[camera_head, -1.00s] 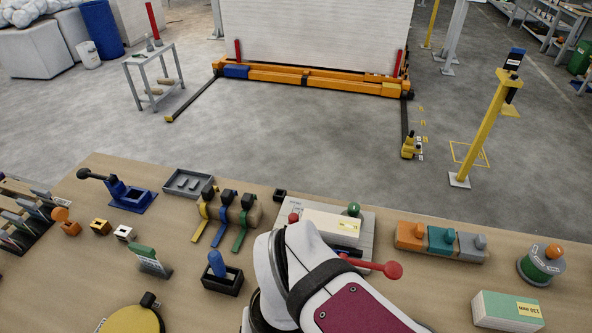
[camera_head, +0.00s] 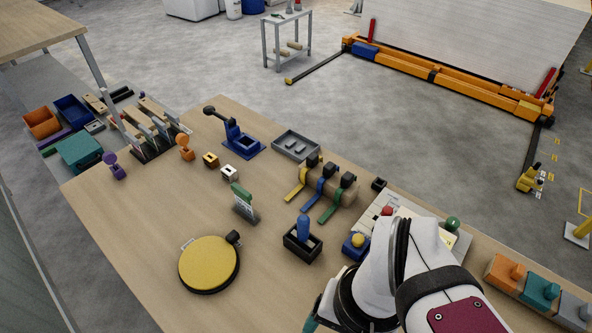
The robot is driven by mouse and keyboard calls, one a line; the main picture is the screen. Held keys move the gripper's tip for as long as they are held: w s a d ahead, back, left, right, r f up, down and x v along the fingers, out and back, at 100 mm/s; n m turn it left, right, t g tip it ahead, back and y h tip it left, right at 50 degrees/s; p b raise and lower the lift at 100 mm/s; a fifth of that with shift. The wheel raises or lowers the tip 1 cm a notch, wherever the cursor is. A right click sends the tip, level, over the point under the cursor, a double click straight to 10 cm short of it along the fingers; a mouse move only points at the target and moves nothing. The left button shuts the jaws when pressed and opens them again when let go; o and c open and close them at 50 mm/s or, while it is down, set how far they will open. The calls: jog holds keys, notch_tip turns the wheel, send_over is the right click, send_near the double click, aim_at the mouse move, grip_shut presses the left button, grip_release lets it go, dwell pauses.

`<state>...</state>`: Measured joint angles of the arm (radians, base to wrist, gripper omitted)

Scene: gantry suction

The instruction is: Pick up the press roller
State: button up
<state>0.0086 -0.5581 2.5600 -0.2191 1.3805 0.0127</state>
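No thing in view can be told for certain as the press roller. A blue upright handle (camera_head: 304,229) stands in a black open-topped holder (camera_head: 302,247) on the bench, left of my arm; its lower end is hidden in the holder, so I cannot tell whether it is a roller. My white arm enters at the lower right, and its wrist is beside this holder, apart from it. The fingertips of my gripper do not show; only part of the wrist with a small teal piece is at the bottom edge.
A yellow round disc (camera_head: 209,264) lies left of the holder. A green-topped card stand (camera_head: 244,204), yellow, blue and green straps (camera_head: 322,187), a grey tray (camera_head: 296,145) and a blue lever tool (camera_head: 240,139) stand behind. The wooden bench (camera_head: 160,220) is clear at its left front.

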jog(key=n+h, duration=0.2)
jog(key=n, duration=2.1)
send_over(303, 228)
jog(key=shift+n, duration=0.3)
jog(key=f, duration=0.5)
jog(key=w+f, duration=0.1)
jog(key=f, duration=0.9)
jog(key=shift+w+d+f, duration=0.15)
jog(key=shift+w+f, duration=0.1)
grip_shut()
